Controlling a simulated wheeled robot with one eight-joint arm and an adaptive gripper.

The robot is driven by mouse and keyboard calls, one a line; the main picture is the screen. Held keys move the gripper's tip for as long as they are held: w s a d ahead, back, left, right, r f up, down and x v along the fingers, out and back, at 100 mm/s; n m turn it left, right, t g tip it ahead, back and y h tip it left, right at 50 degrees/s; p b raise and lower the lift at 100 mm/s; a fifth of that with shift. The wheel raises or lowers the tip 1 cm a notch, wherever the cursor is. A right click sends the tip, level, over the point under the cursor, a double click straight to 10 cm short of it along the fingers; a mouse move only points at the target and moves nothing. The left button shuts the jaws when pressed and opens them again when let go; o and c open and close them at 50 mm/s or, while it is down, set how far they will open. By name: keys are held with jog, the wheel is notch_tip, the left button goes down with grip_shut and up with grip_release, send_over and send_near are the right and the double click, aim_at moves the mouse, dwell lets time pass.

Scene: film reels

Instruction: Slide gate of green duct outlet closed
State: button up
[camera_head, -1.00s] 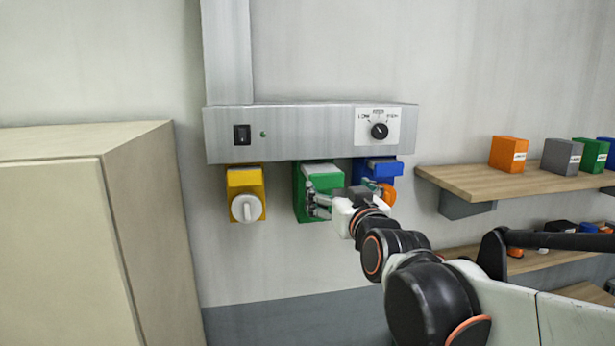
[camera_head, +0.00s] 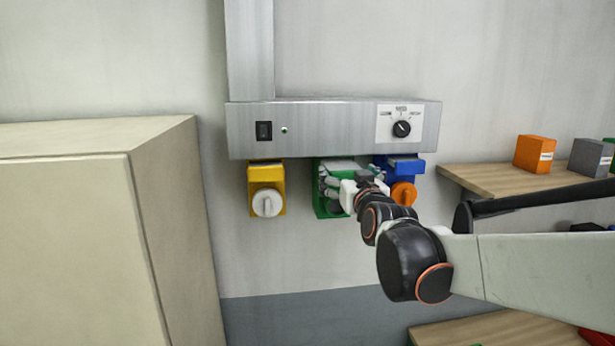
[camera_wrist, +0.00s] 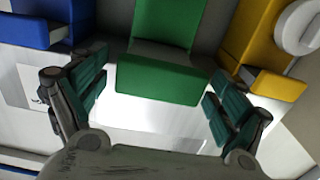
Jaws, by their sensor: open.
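The green duct outlet (camera_head: 319,202) hangs under the metal duct between the yellow and blue outlets. My gripper (camera_head: 332,186) is in front of it and hides much of its face. In the wrist view the green outlet (camera_wrist: 166,22) has a green block-like lip (camera_wrist: 158,82), and a bright pale surface lies below the lip. My gripper (camera_wrist: 158,100) is open, with one teal-padded finger on each side of the lip. Gaps show between the fingers and the lip, and nothing is held. How far the gate is slid is hard to tell.
The yellow outlet (camera_head: 266,176) with a white knob is at left, and the blue outlet (camera_head: 405,170) with an orange knob is close at right. The metal duct box (camera_head: 330,130) is just above. A beige cabinet (camera_head: 70,240) stands at left; a wooden shelf (camera_head: 490,180) is at right.

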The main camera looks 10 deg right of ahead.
aim_at(341, 164)
jog(key=c, duration=1.5)
jog(key=w+b, duration=0.2)
jog(key=w, duration=0.4)
jog(key=shift+r, duration=0.15)
jog(key=o, duration=1.1)
jog(key=shift+c, duration=0.2)
jog(key=o, duration=0.4)
jog(key=shift+w, duration=0.15)
jog(key=shift+o, duration=0.2)
jog(key=shift+w, duration=0.15)
jog(key=shift+s, duration=0.2)
